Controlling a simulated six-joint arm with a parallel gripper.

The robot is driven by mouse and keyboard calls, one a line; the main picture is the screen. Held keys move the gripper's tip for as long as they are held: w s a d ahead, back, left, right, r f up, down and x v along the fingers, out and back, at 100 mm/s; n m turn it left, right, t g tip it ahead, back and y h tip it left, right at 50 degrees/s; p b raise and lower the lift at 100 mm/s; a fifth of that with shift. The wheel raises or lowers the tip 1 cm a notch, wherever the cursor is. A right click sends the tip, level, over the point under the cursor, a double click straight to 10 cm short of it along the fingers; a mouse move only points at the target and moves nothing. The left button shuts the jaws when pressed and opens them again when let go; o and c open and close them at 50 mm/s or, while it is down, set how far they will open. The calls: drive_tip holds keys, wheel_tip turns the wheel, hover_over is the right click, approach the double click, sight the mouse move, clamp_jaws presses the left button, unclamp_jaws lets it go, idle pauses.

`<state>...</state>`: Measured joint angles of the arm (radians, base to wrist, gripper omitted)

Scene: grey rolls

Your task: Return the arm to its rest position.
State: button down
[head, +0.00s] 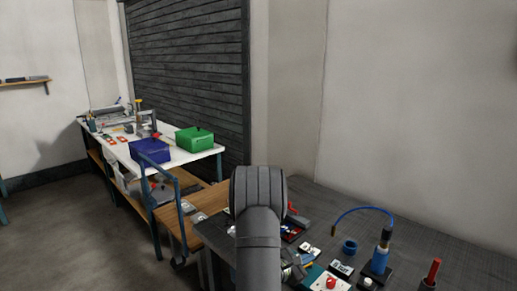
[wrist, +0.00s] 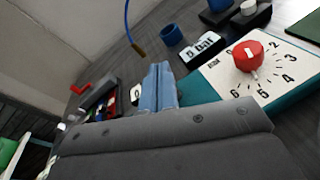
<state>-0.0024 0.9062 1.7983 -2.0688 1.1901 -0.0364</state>
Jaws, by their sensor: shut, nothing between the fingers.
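My gripper (wrist: 160,68) shows in the wrist view, its blue-grey fingers shut against each other with nothing between them. It points out over the dark bench (head: 440,240). A dial board with a red knob (wrist: 248,55) and printed numbers is to the right of the fingers in the wrist view. In the head view my arm rises at the lower middle and hides part of the bench; my fingers do not show there. I cannot tell how far the fingers are above the bench.
A blue cylinder with a curved hose (head: 381,258), a blue ring (head: 349,246) and a red-handled item (head: 433,270) stand on the bench at right. A white table (head: 180,155) with a blue box (head: 150,151) and a green box (head: 194,139) is further back left. Open floor lies at left.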

drive_tip(key=n+t, duration=0.1)
drive_tip(key=a+n+t, duration=0.1)
drive_tip(key=n, duration=0.1)
drive_tip(key=a+n+t, duration=0.1)
drive_tip(key=n, duration=0.1)
drive_tip(key=shift+w+f, duration=0.2)
drive_tip(key=shift+f, duration=0.15)
drive_tip(key=shift+a+n+t, duration=0.2)
drive_tip(key=shift+n+t, duration=0.1)
drive_tip(key=shift+n, duration=0.2)
drive_tip(key=shift+s+f, duration=0.1)
drive_tip(key=shift+f, duration=0.15)
idle(0.6)
